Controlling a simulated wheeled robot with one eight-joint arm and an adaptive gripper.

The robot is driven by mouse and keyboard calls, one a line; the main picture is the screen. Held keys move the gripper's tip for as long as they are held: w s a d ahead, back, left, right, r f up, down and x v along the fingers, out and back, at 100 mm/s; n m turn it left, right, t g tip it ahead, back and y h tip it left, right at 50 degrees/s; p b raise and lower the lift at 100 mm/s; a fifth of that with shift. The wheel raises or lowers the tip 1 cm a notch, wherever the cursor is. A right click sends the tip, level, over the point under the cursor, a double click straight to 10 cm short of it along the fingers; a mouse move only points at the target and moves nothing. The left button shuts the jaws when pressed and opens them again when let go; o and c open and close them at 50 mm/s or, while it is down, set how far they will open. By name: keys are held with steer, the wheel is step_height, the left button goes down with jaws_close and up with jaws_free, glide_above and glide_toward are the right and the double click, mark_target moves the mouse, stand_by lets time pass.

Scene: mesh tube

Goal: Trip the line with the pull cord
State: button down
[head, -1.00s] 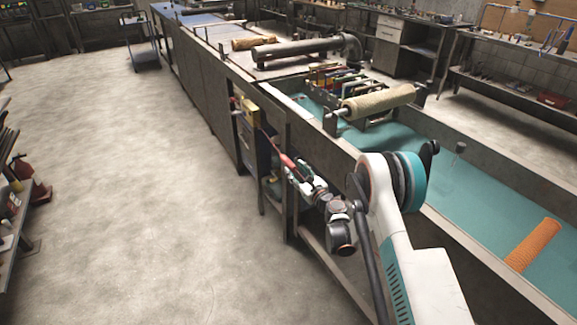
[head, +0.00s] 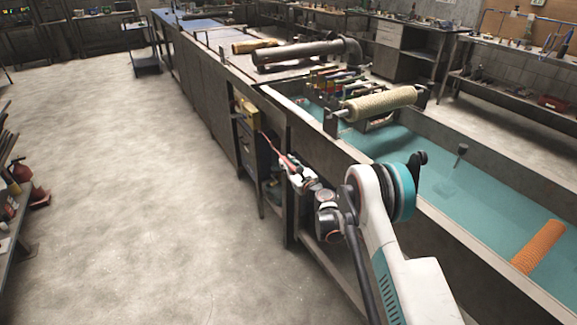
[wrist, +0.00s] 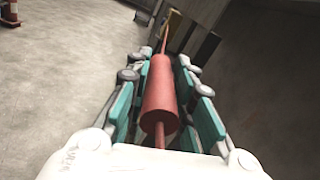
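The pull cord's red cylindrical handle (wrist: 159,95) lies between the fingers of my gripper (wrist: 161,85) in the wrist view. The fingers lie close along both sides and appear shut on it. A thin red cord runs from the handle's far end toward a yellow box (wrist: 173,22). In the head view my gripper (head: 293,172) is beside the bench's near side, and the red cord (head: 272,144) slants up and left from it toward the yellow box (head: 246,108). The cord looks straight. The finger contact itself is partly hidden.
The long bench (head: 203,88) stands beside my arm. It carries a beige mesh roller (head: 381,103) and a trough with a teal floor (head: 490,206), where an orange mesh tube (head: 539,246) lies. Open concrete floor (head: 130,190) is at the left.

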steer(key=s+a, duration=0.1)
steer(key=a, duration=0.1)
steer(key=s+a, duration=0.1)
steer(key=a, duration=0.1)
steer(key=shift+s, duration=0.35)
steer(key=shift+a, duration=0.1)
steer(key=c, duration=1.4)
jaws_free()
steer(key=shift+o, duration=0.2)
steer(key=v, duration=1.2)
steer(key=shift+s+d, duration=0.2)
